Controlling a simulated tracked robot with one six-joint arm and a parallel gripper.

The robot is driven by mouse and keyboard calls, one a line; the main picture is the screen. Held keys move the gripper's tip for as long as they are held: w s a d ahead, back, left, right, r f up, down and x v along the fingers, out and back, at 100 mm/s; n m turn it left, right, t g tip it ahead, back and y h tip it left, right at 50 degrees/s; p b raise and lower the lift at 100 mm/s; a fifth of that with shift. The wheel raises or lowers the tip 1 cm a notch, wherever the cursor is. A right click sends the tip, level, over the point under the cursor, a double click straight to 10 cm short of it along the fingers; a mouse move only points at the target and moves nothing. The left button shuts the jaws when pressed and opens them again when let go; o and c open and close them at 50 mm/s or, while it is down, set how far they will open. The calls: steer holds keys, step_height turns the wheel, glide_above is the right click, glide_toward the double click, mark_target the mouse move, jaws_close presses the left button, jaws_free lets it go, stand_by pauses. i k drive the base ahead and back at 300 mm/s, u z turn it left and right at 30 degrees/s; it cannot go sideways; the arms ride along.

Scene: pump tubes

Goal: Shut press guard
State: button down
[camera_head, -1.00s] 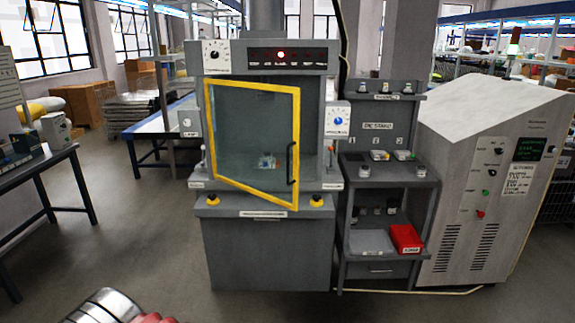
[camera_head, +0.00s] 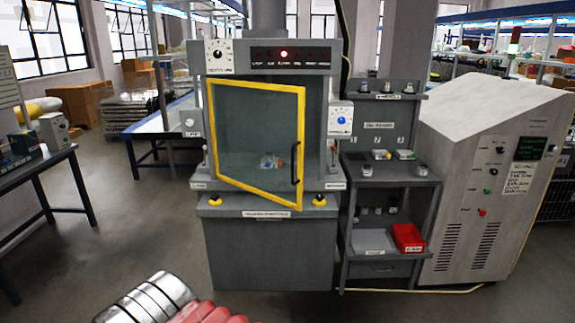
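The press guard (camera_head: 208,130) is a clear door in a yellow frame on the front of the grey press (camera_head: 268,250). Its right edge looks nearer to me than its left edge, so it stands ajar, swung out from the left side. A black upright handle (camera_head: 295,162) is on its right edge. A small pale and coloured item (camera_head: 270,162) shows behind the clear panel. Part of my arm, silver rings and a red ribbed part, shows at the bottom left, well apart from the guard. My gripper's fingertips are out of view.
A grey shelf stand (camera_head: 387,215) with small parts and a red bin (camera_head: 408,238) stands right of the press. A large pale cabinet (camera_head: 480,180) is further right. A bench (camera_head: 40,170) is at left. The floor (camera_head: 130,235) before the press is clear.

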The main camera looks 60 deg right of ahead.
mark_target(301, 91)
steer(key=i, duration=1)
